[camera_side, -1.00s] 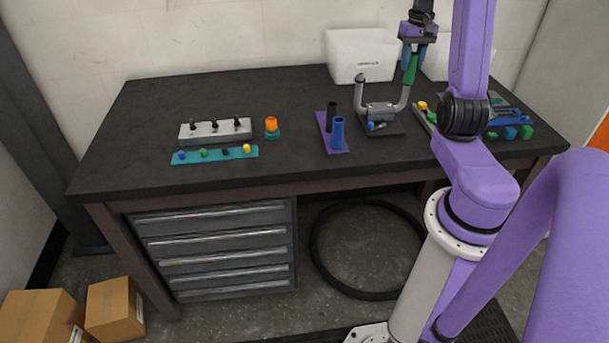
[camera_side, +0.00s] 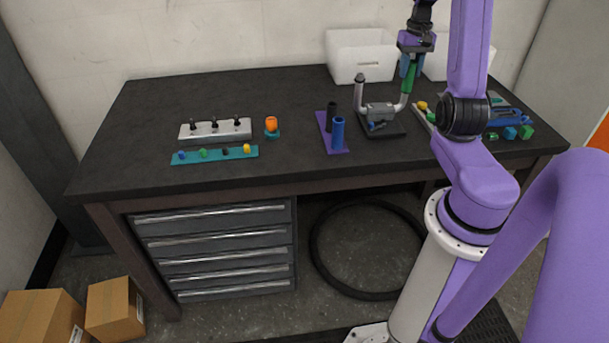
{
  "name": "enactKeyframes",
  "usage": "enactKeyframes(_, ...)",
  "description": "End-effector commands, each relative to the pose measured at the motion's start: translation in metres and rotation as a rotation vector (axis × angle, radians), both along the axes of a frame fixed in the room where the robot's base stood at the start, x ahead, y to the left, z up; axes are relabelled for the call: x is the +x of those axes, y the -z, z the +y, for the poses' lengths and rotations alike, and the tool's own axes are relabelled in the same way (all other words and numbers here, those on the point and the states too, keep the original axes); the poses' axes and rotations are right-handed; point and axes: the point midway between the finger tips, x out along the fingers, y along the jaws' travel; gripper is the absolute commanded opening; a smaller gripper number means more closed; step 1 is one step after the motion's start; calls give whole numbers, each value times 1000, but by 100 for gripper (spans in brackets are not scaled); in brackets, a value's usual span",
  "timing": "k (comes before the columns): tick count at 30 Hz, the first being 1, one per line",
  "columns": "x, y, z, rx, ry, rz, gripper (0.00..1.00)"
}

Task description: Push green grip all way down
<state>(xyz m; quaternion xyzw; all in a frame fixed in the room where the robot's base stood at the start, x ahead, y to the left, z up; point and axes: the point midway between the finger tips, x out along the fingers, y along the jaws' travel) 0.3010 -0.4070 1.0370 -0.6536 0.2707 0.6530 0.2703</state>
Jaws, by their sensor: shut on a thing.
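The green grip (camera_side: 409,78) is upright at the right end of the grey handlebar (camera_side: 380,112). Its lower end meets the top of the right bar end; how far it sits over the bar is too small to tell. My gripper (camera_side: 409,68) points down from above and is shut on the upper part of the green grip. The handlebar stands on a dark base (camera_side: 380,128), and its left bar end (camera_side: 359,90) is bare grey with a darker tip.
A purple stand (camera_side: 337,148) left of the handlebar holds a blue grip (camera_side: 338,133) and a black grip (camera_side: 331,117). White bins (camera_side: 360,55) stand behind. Small coloured parts (camera_side: 511,133) lie to the right, partly behind my arm.

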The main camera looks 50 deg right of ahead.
Motion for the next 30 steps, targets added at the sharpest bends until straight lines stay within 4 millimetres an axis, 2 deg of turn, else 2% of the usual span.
enactKeyframes(30, 0, 28, 1, 5, -1, 4, 0)
